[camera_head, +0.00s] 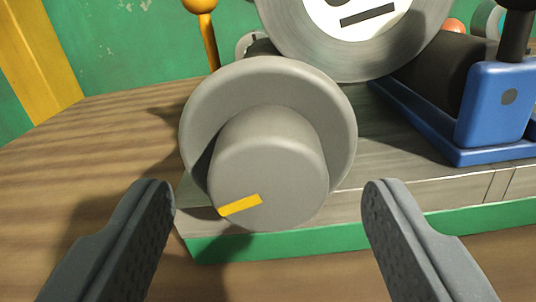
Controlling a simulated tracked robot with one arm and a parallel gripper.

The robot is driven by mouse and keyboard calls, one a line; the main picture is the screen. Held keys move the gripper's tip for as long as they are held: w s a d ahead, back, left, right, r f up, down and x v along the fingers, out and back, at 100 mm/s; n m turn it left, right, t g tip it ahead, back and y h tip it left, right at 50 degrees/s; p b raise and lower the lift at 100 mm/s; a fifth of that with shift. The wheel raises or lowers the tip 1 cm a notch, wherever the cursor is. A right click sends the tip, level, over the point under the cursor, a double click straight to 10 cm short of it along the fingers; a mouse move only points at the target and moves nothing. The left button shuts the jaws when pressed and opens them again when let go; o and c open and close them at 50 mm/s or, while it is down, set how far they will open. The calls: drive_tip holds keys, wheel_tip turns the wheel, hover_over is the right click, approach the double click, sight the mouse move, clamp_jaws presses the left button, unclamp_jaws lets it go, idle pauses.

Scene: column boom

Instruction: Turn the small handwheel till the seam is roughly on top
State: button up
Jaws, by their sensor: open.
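The small handwheel (290,175) is a grey knob with a wider round flange behind it, in the middle of the view. Its seam, a short yellow-orange bar (240,205), sits at the lower left of the knob's face, near the rim. My gripper (268,203) is open. Its two dark grey fingers stand on the left and right of the knob, with a gap on each side. I see no contact with the handwheel.
A large grey wheel (350,62) with a white face and a dark bar stands behind. A blue block (492,110) with a dark cylinder is at the right. An orange lever (209,35) rises at the back left. The wooden table (70,165) is clear at the left.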

drive_tip(key=shift+w, duration=0.7)
drive_tip(key=c, duration=1)
drive_tip(key=shift+d+r+n, duration=0.1)
drive_tip(key=shift+n, duration=0.2)
drive_tip(key=shift+n+p, duration=0.6)
drive_tip(key=shift+p, duration=0.3)
drive_tip(key=shift+n+p, duration=1.55)
drive_tip(key=shift+n, duration=0.35)
